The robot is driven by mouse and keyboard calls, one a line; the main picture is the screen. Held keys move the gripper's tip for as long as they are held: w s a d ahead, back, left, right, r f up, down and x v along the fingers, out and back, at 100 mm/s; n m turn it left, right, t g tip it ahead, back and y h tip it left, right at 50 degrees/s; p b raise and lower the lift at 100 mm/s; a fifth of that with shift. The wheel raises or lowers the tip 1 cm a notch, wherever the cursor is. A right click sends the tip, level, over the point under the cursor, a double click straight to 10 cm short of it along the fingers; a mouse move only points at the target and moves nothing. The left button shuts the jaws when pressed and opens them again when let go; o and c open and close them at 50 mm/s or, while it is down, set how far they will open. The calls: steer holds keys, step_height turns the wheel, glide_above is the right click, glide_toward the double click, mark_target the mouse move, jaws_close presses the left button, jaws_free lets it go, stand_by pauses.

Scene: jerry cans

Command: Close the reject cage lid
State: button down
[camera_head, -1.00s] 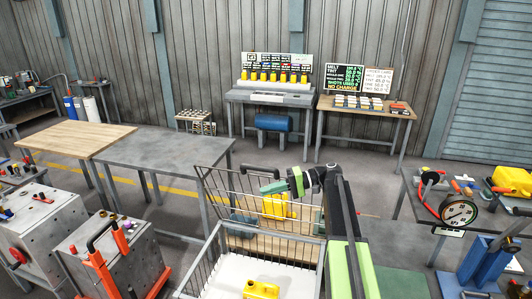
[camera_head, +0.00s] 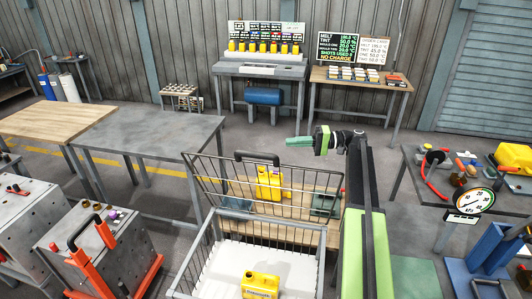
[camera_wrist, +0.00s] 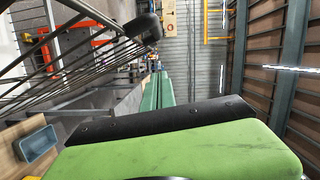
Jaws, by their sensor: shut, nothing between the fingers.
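The reject cage (camera_head: 210,240) is a wire basket with a white floor and a yellow jerry can (camera_head: 260,286) inside. Its wire lid (camera_head: 222,172) stands open, raised at the far side and leaning back, with a dark handle (camera_head: 257,155) on its top edge. In the wrist view the lid's wires (camera_wrist: 80,58) and the handle (camera_wrist: 145,27) are at upper left, beside the fingers. My gripper (camera_head: 290,142) has green fingers, shut and empty, pointing left. It appears above and right of the handle, apart from it; the fingers also show in the wrist view (camera_wrist: 158,88).
Behind the lid, a wooden table (camera_head: 310,182) holds another yellow can (camera_head: 268,182) and grey-blue trays (camera_head: 324,205). A grey table (camera_head: 150,130) is at left. A cluttered bench with a dial gauge (camera_head: 474,203) is at right. Open floor lies beyond.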

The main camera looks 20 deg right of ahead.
steer(key=a, duration=1.1)
steer(key=shift+s+f+b, duration=0.2)
steer(key=shift+f+b, duration=0.15)
steer(key=shift+b, duration=0.05)
steer(key=shift+s+a, duration=0.25)
steer(key=shift+s, duration=0.1)
